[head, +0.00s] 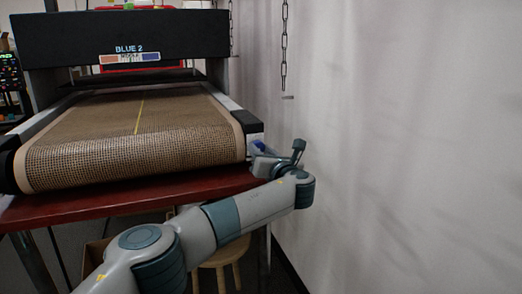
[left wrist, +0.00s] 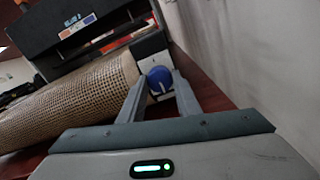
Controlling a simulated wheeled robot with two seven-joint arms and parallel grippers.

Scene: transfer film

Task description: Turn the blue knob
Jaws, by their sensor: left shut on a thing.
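The blue knob (left wrist: 160,78) sits on the end of the conveyor machine's side rail, and in the left wrist view it lies between my two fingertips. My left gripper (left wrist: 161,90) is shut on the knob. My left arm reaches in from the bottom left to the right front corner of the machine. My right gripper is not in view.
The mesh conveyor belt (head: 130,140) fills the left, under a black hood (head: 120,38) marked BLUE 2. A dark red table (head: 130,196) bears the machine. A pale wall (head: 400,140) stands close on the right. A chain (head: 284,50) hangs near it. A wooden stool (head: 222,258) stands below.

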